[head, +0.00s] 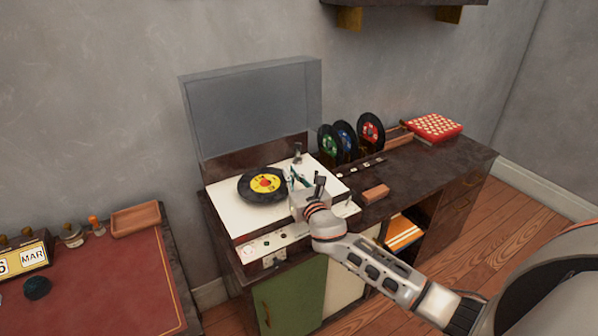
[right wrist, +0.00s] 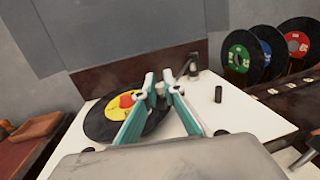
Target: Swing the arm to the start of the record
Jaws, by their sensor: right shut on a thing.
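The record player (head: 225,205) stands open on the cabinet, its clear lid raised. A black record (head: 248,192) with a yellow and red label lies on its white deck; the record also shows in the right wrist view (right wrist: 98,122). The tone arm (right wrist: 190,68) has its post at the back right of the deck. My right gripper (head: 291,175) is over the deck at the record's right edge. In the right wrist view its teal fingers (right wrist: 160,82) are shut on the tone arm, whose held part is mostly hidden between them. My left gripper is not in view.
Several records stand upright in a rack (head: 397,138) to the right, near a red patterned box (head: 434,127). A small brown block (head: 376,194) lies on the cabinet top. The raised lid (head: 250,105) stands behind the deck. A red-topped desk (head: 110,270) is at left.

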